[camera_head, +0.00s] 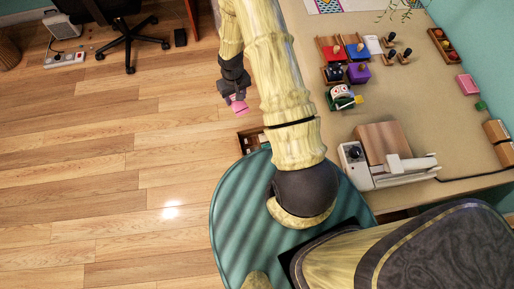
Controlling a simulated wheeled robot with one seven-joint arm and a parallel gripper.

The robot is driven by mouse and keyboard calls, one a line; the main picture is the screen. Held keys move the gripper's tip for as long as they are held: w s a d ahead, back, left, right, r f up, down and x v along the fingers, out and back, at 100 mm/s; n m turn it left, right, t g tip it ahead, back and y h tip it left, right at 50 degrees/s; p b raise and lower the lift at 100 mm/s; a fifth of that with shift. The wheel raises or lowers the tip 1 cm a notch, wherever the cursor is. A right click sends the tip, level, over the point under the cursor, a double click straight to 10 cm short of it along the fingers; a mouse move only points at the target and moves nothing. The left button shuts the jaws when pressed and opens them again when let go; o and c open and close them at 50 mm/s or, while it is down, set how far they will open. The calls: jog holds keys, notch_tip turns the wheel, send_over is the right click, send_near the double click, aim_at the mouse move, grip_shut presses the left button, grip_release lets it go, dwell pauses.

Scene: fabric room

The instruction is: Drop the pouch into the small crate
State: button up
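My gripper (234,97) hangs left of the table edge, over the wooden floor. It is shut on a small pink thing (239,106), which I take to be the pouch; its exact shape is too small to tell. A small brown wooden crate (243,145) shows just below it in the picture, with some contents inside. My arm and the teal round surface hide part of the crate. The pink thing is apart from the crate, above it in the picture.
The beige table (330,134) at right holds colored boxes, dark-knobbed tools, a white machine (390,174) and a pink block (467,84). A teal round surface (232,222) lies below my arm. An office chair (128,38) stands at upper left. The left floor is mostly clear.

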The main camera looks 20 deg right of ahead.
jog(key=w+d+f+n+b, duration=0.1)
jog(key=d+f+b, duration=0.3)
jog(key=f+b, duration=0.7)
jog(key=w+d+f+n+b, duration=0.1)
jog(key=d+f+b, duration=0.3)
jog(key=f+b, duration=0.6)
jog(key=w+d+f+n+b, duration=0.1)
jog(key=d+f+b, duration=0.3)
jog(key=f+b, duration=0.7)
notch_tip(320, 180, down, 14)
jog(key=shift+d+r+n+b, duration=0.25)
jog(key=shift+d+n+b, duration=0.05)
jog(key=shift+d, duration=0.05)
notch_tip(320, 180, down, 6)
jog(key=b, duration=0.5)
